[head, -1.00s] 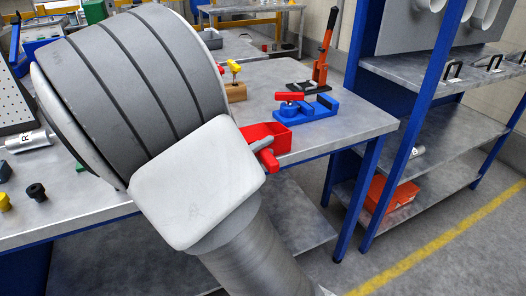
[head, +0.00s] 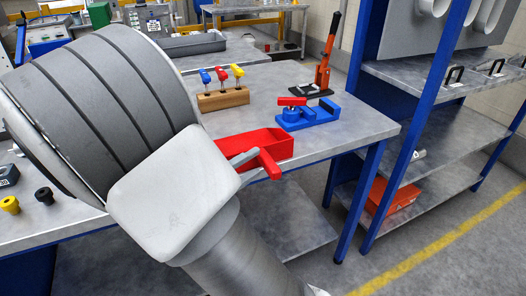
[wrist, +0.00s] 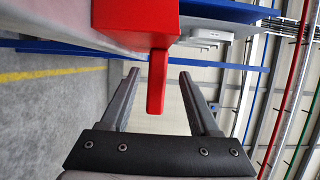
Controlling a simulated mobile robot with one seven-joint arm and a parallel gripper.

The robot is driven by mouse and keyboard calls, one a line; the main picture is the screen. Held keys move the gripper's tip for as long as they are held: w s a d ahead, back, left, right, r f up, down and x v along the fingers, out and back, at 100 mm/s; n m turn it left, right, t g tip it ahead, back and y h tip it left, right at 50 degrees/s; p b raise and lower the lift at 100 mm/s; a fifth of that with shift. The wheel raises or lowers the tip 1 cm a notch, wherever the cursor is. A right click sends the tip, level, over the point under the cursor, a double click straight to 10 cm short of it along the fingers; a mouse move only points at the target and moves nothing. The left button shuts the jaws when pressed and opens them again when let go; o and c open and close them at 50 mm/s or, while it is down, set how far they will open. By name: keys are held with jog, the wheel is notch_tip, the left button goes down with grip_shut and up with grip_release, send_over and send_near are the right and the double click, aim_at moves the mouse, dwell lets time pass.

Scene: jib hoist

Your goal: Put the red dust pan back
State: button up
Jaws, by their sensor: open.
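The red dust pan (head: 262,146) sits on the workbench at its front edge, with its handle sticking out past the edge toward me. In the wrist view, the red dust pan (wrist: 135,20) is at the top and its handle (wrist: 157,82) points down between the fingers of my gripper (wrist: 158,85). My gripper is open, with a finger on each side of the handle and visible gaps to both.
A blue fixture (head: 308,115) with a red clamp stands behind the pan on the workbench (head: 350,128). A wooden block (head: 222,98) holds colored-handled tools. A blue-framed shelf (head: 440,150) stands at right, with an orange box (head: 392,195) low on it.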

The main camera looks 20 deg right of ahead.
jog(key=p+v, duration=0.2)
jog(key=v, duration=0.4)
jog(key=s+d+m+g+y, duration=0.75)
jog(key=s+m, duration=0.25)
jog(key=m, duration=0.9)
jog(key=s+a+r+m+t+y, duration=0.2)
jog(key=r+m+t+y, duration=0.1)
jog(key=m, duration=0.7)
jog(key=s+a+r+m+t+y, duration=0.2)
jog(key=r+m+y, duration=0.3)
jog(key=m, duration=0.6)
jog(key=shift+a+r+m+t+y, duration=0.15)
jog(key=shift+a+m+t+y, duration=0.15)
jog(key=shift+a+t+y, duration=0.25)
notch_tip(320, 180, up, 18)
jog(key=p, duration=1.8)
